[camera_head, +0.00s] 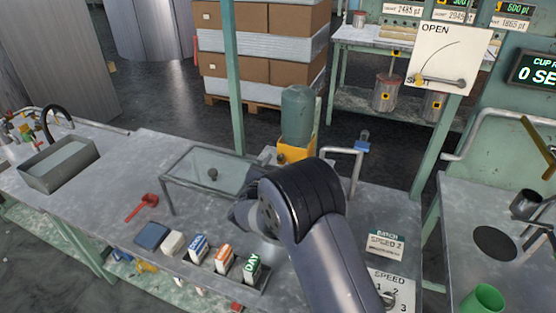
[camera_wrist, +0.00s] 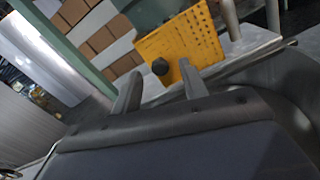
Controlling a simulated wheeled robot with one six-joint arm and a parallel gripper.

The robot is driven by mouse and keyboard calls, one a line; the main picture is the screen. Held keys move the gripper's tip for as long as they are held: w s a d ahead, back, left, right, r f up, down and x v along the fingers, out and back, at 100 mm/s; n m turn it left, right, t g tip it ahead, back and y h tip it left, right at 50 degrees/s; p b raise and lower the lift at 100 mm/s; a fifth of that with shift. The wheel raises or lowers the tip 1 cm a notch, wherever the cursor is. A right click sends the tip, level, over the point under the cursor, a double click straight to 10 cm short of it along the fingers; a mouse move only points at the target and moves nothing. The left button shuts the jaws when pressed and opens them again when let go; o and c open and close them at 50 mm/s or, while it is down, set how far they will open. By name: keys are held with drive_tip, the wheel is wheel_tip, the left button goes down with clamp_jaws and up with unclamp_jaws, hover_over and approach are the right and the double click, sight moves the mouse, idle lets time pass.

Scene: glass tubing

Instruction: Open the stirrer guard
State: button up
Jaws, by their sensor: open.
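The stirrer has a grey-green motor (camera_head: 297,112) on a yellow base (camera_head: 293,153), behind my arm in the head view. In the wrist view a dark round knob (camera_wrist: 160,68) shows in front of a yellow plate (camera_wrist: 200,45). My gripper (camera_wrist: 158,76) is open, its two fingers on either side of the knob's line of sight. I cannot tell how far the knob lies beyond the fingertips; no contact shows.
A red tool (camera_head: 143,207) lies on the bench at left. A row of small labelled blocks (camera_head: 225,258) lines the front edge. A bent pipe (camera_head: 355,165) rises right of the stirrer. A speed dial panel (camera_head: 390,290) sits front right. A sink (camera_head: 60,165) is far left.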

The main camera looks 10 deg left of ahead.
drive_tip(key=shift+w+d, duration=0.1)
drive_tip(key=shift+w, duration=0.7)
drive_tip(key=shift+c, duration=0.3)
clamp_jaws()
